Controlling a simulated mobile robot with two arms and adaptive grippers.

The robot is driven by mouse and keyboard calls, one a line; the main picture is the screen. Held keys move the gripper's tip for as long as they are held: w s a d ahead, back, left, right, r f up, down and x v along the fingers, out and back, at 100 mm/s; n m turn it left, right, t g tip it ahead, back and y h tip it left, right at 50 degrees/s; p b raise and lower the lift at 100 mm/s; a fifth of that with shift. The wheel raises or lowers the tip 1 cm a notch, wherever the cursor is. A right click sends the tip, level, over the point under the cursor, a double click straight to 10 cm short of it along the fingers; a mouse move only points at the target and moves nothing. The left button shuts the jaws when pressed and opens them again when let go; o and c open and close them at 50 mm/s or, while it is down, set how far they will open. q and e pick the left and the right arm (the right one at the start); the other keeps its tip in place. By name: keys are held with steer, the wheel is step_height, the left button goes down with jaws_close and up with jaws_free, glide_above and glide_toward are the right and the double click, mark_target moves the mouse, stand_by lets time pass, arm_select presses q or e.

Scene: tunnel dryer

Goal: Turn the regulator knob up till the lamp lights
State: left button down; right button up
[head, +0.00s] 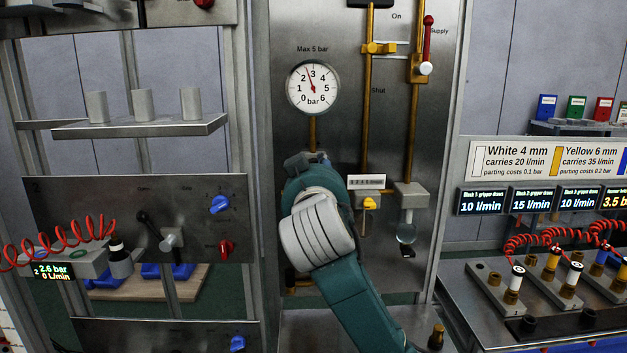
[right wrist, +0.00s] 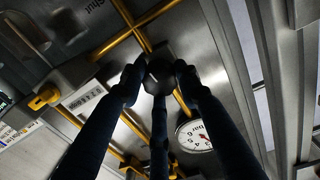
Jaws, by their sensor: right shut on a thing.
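My right gripper (right wrist: 160,84) is shut on a dark regulator knob (right wrist: 158,70) in the right wrist view, with its fingers around it. In the head view my right wrist and forearm cover the knob and the gripper fingers, just below the gauge. The round pressure gauge (head: 313,87), marked "Max 5 bar", has its red needle a little left of 3. The gauge also shows in the right wrist view (right wrist: 198,137). I cannot make out a lit lamp in either view. My left gripper is not in view.
Brass pipes run up the steel panel, with a red-handled supply valve (head: 428,45) at the upper right. A small yellow valve (head: 370,203) and a glass bowl (head: 406,233) sit right of my wrist. A shelf with grey cylinders (head: 140,127) stands at the left.

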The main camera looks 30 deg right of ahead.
steer(key=shift+r+m, duration=0.25)
steer(key=shift+m, duration=0.85)
steer(key=shift+s+d+b, duration=0.1)
steer(key=shift+b, duration=0.2)
steer(key=o, duration=1.1)
steer(key=shift+o, duration=0.2)
steer(key=shift+f, duration=0.1)
steer(key=v, duration=1.2)
